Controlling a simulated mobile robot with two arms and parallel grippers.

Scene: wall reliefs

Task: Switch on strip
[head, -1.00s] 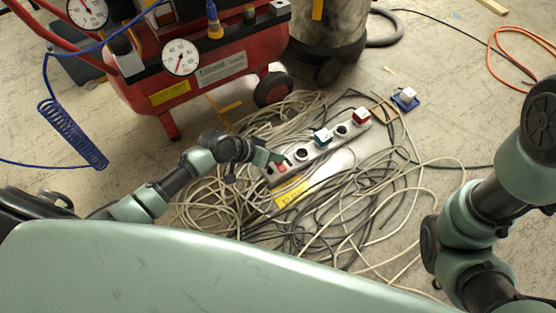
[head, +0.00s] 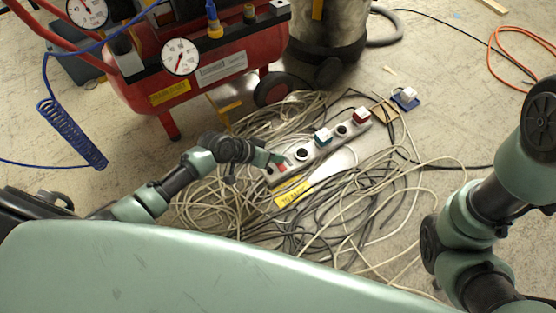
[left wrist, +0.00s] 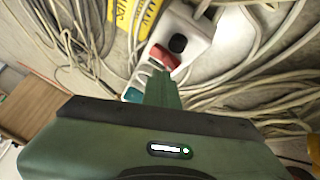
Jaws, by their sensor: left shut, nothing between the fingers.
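The white power strip (head: 312,148) lies on a tangle of cables on the floor. In the left wrist view its white end (left wrist: 197,28) has a dark round socket beside a red rocker switch (left wrist: 165,57). The switch (head: 281,168) is at the strip's near left end in the head view. My left gripper (head: 274,159) is shut and empty, its tip right by the switch. In the left wrist view the green fingers (left wrist: 162,88) reach to the switch's edge; I cannot tell whether they touch it. My right arm shows at the right, its gripper out of view.
A red compressor (head: 190,80) with gauges stands behind the strip. A yellow label (head: 293,193) lies beside the strip.

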